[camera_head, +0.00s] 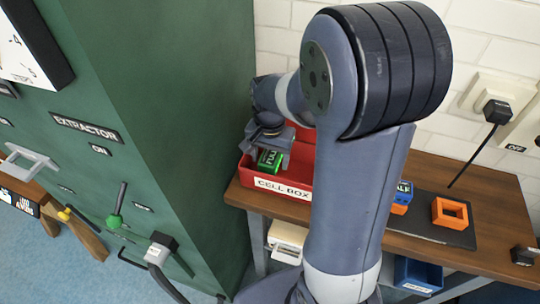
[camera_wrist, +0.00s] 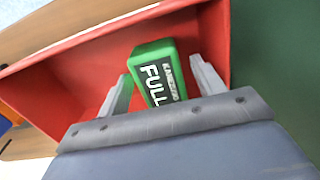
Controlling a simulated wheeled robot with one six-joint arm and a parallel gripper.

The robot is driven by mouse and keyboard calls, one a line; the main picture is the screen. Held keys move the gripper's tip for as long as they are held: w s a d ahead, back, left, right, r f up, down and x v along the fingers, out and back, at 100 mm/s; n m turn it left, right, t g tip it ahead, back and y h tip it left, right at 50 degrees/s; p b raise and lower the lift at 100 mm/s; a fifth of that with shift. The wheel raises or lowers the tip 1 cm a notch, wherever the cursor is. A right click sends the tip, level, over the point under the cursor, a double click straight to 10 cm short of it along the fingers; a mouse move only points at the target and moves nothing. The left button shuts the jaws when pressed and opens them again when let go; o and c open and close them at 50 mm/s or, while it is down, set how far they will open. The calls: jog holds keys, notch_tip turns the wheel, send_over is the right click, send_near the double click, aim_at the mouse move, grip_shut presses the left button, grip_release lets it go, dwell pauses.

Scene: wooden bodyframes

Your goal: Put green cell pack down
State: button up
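The green cell pack (camera_wrist: 157,72), marked "FULL", is inside the red cell box (camera_head: 272,194). It also shows in the head view (camera_head: 269,160), just below my gripper (camera_head: 268,140). In the wrist view my gripper (camera_wrist: 160,72) is open, with one finger on each side of the pack. Red shows between the fingers and the pack, and the pack sits slightly turned between them. The pack's underside is hidden, so its contact with the box floor cannot be seen.
The box stands at the left end of a wooden table (camera_head: 415,252), beside the green extractor cabinet (camera_head: 150,110). An orange square frame (camera_head: 450,213) and a blue-and-orange block (camera_head: 402,197) are on a dark mat to the right. A white brick wall stands behind.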

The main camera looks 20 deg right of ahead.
aim_at(270, 156)
notch_tip(270, 156, up, 12)
jog(key=shift+r, duration=0.15)
dwell(0.6)
dwell(0.3)
